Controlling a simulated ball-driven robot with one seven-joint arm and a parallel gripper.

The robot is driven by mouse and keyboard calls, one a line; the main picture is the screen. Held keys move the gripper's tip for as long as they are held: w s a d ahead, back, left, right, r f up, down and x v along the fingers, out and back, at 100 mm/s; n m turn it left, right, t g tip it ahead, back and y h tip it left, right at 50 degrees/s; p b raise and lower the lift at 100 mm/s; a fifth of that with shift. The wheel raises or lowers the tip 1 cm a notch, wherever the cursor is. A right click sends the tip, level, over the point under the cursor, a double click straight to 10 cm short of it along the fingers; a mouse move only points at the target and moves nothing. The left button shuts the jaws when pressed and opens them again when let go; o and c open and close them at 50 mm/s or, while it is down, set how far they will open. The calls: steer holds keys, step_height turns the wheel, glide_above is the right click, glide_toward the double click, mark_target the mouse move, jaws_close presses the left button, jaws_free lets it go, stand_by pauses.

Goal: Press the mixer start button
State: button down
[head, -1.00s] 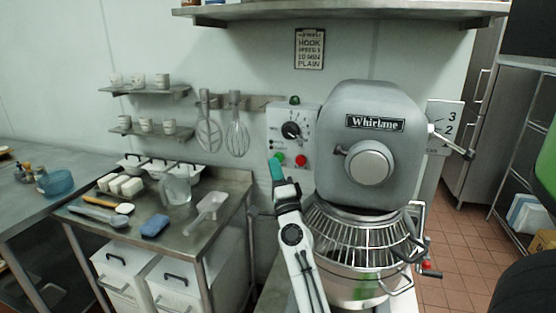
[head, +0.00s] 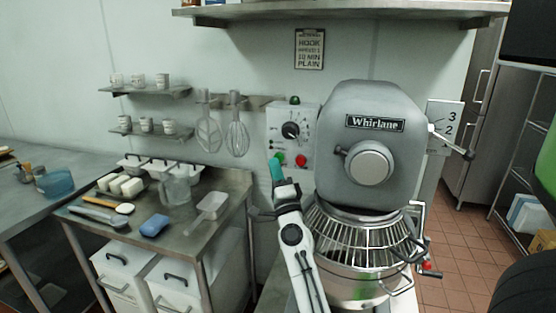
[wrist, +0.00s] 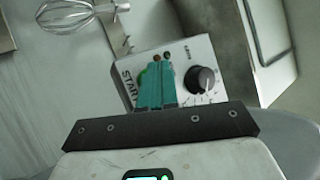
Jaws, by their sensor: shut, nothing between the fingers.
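The mixer (head: 372,112) is a large grey machine marked "Whirlane" with a wire guard over its bowl. Its control box (head: 274,122) is on the wall side, left of the mixer head. The box has a black dial (head: 291,130), a green button (head: 281,157) and a red button (head: 301,160). My gripper (head: 277,166) has teal fingers, shut and empty, at the green button.
A steel table (head: 188,236) at left holds tubs, a scoop (head: 212,204) and a blue sponge (head: 155,225). Whisks (head: 237,135) hang on the wall left of the control box. A shelf (head: 340,14) runs above the mixer.

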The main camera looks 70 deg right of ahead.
steer(key=shift+d, duration=0.1)
stand_by(0.4)
steer(key=shift+d, duration=0.3)
